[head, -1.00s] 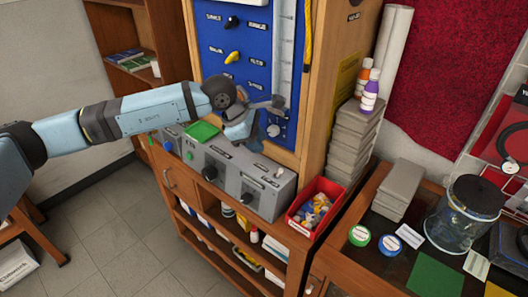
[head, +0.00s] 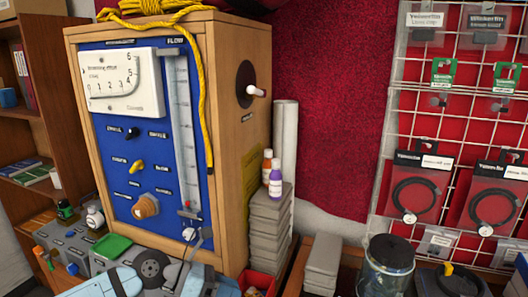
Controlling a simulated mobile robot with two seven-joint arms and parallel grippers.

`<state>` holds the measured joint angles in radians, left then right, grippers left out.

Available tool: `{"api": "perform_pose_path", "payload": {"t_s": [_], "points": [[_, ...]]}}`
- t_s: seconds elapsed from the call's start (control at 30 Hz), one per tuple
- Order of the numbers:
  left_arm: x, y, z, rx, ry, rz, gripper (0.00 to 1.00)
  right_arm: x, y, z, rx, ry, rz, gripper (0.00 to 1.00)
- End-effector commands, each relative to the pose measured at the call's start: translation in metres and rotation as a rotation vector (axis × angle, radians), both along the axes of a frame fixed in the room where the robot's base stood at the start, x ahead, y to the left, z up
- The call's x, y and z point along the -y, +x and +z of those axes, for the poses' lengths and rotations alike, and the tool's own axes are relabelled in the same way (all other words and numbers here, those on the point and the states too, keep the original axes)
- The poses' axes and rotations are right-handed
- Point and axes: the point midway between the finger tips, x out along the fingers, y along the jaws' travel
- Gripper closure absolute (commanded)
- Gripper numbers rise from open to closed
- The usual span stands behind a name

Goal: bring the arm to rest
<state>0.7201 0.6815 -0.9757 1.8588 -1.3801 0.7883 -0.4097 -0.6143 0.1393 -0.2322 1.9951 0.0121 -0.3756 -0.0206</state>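My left arm comes in along the bottom edge, and its light blue and dark wrist lies in front of the grey control box (head: 78,243). My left gripper (head: 196,262) is low in front of the testbench's blue panel (head: 120,180), near its bottom right corner. Its fingers are small and partly cut off, so I cannot tell whether they are open or shut. I see nothing clearly held. The panel carries a white gauge (head: 124,82), a tall flow tube (head: 183,130), a yellow knob (head: 137,167) and an orange-brown knob (head: 146,206). My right gripper is not in view.
A purple-labelled bottle (head: 275,178) and an orange one (head: 266,165) stand on stacked grey blocks (head: 264,225). A red bin (head: 259,282) and a glass jar (head: 387,268) are at the bottom. Yellow rope (head: 207,120) hangs down the wooden cabinet. A wire rack (head: 455,130) is at right.

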Motion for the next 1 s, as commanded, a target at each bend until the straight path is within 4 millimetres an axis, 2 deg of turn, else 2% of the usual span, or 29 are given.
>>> {"api": "perform_pose_path", "payload": {"t_s": [0.03,0.1,0.2,0.33,0.47,0.57,0.67,0.8,0.9,1.0], "points": [[0.014,-0.012,0.0,-0.099,-0.114,0.036,0.75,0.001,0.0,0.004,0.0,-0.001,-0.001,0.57],[0.027,-0.023,0.004,-0.24,-0.273,0.1,0.75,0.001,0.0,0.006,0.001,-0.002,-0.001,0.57],[0.035,-0.031,0.007,-0.453,-0.489,0.21,0.75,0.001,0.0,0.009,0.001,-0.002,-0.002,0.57],[0.029,-0.035,0.001,-0.743,-0.747,0.381,0.75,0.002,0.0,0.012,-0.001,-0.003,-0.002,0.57],[0.009,-0.038,-0.023,-1.048,-0.983,0.582,0.75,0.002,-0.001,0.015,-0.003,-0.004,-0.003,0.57],[-0.014,-0.046,-0.054,-1.284,-1.149,0.756,0.75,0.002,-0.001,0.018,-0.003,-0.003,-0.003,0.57],[-0.039,-0.062,-0.094,-1.522,-1.301,0.943,0.75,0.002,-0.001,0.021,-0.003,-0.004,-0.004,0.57],[-0.075,-0.105,-0.158,-1.84,-1.488,1.226,0.75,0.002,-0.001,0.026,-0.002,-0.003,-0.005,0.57],[-0.095,-0.144,-0.197,-2.028,-1.592,1.408,0.75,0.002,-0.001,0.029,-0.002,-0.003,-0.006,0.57],[-0.109,-0.178,-0.225,-2.165,-1.664,1.549,0.75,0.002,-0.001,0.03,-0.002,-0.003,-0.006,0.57]]}}
